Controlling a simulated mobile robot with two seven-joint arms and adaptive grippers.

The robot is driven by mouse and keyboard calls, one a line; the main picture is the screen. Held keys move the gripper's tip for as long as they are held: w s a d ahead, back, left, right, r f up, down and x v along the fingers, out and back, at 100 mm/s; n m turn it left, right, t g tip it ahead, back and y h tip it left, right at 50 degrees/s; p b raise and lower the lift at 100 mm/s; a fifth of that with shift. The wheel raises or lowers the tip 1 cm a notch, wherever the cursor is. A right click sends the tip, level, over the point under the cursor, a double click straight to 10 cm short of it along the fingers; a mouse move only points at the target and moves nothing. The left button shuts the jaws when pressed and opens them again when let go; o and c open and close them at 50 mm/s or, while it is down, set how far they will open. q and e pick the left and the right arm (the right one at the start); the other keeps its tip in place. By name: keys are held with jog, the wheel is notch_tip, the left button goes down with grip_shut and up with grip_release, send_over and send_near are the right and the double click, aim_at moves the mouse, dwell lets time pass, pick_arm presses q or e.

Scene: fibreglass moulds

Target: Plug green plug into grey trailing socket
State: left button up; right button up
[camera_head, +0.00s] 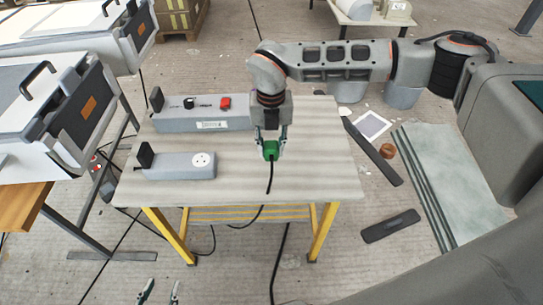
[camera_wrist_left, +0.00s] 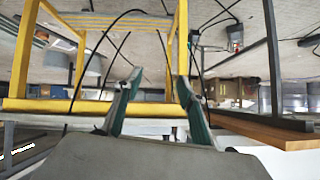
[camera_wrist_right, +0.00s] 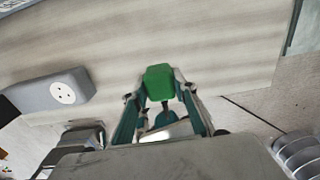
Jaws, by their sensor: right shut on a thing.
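The green plug (camera_head: 270,151) is held above the table by my right gripper (camera_head: 271,140), whose fingers close on it from both sides. A black cable hangs from the plug. In the right wrist view the plug (camera_wrist_right: 159,83) sits between the fingertips. The grey trailing socket (camera_head: 180,166), a grey block with a round white outlet, lies on the table to the left of the plug and apart from it. It also shows at the left of the right wrist view (camera_wrist_right: 50,92). My left gripper (camera_head: 160,292) is open and empty, below the table's front edge; its fingers (camera_wrist_left: 157,85) are apart.
A longer grey block with a red switch (camera_head: 190,116) lies behind the socket on the table (camera_head: 320,165). The table's right part is clear. White machines with handles (camera_head: 55,110) stand at the left. Panels (camera_head: 450,185) and dark strips lie on the floor at right.

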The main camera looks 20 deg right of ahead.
aim_at(271, 145)
pick_arm(q)
jog(key=shift+s+d+r+p, duration=0.2)
jog(key=shift+r+p, duration=0.1)
jog(key=shift+p, duration=0.3)
pick_arm(e)
notch_tip(271, 145, up, 14)
jog(key=shift+r, duration=0.2)
pick_arm(q)
jog(key=shift+r, duration=0.15)
